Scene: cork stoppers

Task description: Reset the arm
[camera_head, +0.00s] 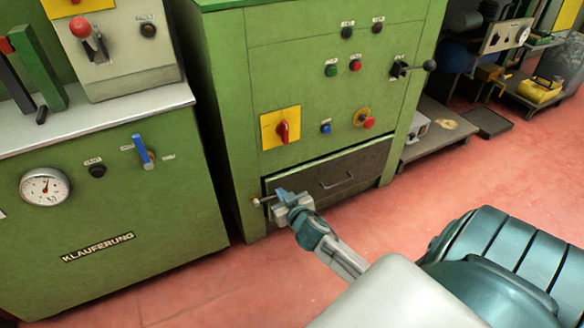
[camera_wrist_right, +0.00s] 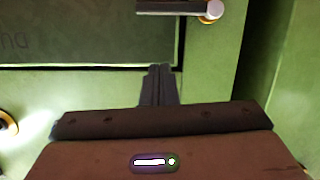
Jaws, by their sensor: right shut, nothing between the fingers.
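My right gripper (camera_head: 279,194) is in front of the green machine's lower left, beside the dark drawer panel. In the right wrist view its two dark fingers (camera_wrist_right: 159,72) are closed together with nothing between them. A short metal lever with a pale round knob (camera_head: 257,201) sticks out to the left of the gripper in the head view. The lever's knob (camera_wrist_right: 212,11) also shows at the top of the wrist view, with a visible gap in the picture between it and the fingertips. My left gripper is not in view.
The green machine (camera_head: 230,110) carries a red switch on a yellow plate (camera_head: 282,130), several buttons and a black lever (camera_head: 415,67). The dark drawer panel (camera_head: 360,172) has a handle. A green cabinet (camera_head: 120,225) stands at the left. The reddish floor (camera_head: 210,290) in front is clear.

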